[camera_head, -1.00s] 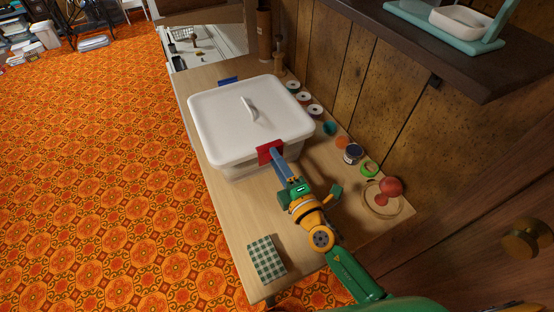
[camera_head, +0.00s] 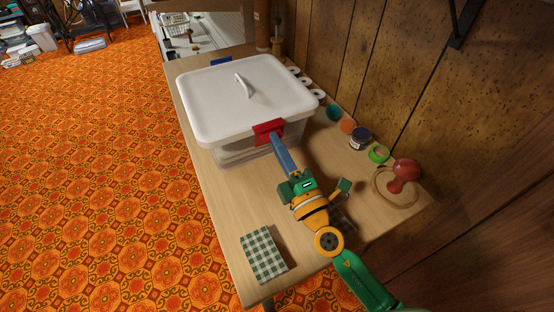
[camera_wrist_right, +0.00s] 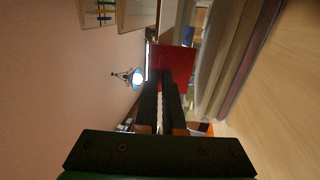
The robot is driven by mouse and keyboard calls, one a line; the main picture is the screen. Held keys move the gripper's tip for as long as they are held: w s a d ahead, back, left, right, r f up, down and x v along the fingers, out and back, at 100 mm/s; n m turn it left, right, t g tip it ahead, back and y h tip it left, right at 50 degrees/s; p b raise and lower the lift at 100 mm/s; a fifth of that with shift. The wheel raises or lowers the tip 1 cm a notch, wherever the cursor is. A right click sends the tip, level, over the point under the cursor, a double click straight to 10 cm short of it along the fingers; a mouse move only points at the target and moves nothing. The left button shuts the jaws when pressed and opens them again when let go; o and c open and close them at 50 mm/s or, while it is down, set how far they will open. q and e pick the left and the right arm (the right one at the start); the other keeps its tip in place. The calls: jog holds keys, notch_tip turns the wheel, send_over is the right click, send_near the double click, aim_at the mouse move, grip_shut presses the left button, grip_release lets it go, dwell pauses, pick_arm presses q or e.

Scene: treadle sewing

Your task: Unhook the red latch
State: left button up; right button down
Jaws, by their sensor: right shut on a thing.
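The red latch (camera_head: 268,129) is on the near side of a white-lidded clear box (camera_head: 243,85), at the lid's edge. It also shows as a red plate in the right wrist view (camera_wrist_right: 177,57). My right gripper (camera_head: 275,139) reaches in from the lower right, with its fingers shut on the red latch. In the wrist view the dark fingers (camera_wrist_right: 162,85) are close together and cover part of it. I cannot tell whether the latch is still hooked on the rim. A blue latch (camera_head: 221,62) is on the far side. My left gripper is not in view.
The box stands on a wooden table (camera_head: 215,210) beside a panelled wall. A green checked cloth block (camera_head: 263,253) lies at the near end. A dark jar (camera_head: 360,138), a green ring (camera_head: 379,153) and a red-knobbed item (camera_head: 404,173) line the wall side.

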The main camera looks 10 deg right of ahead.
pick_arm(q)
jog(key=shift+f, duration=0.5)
pick_arm(e)
jog(key=c, duration=1)
grip_release()
jog(key=shift+f, duration=0.1)
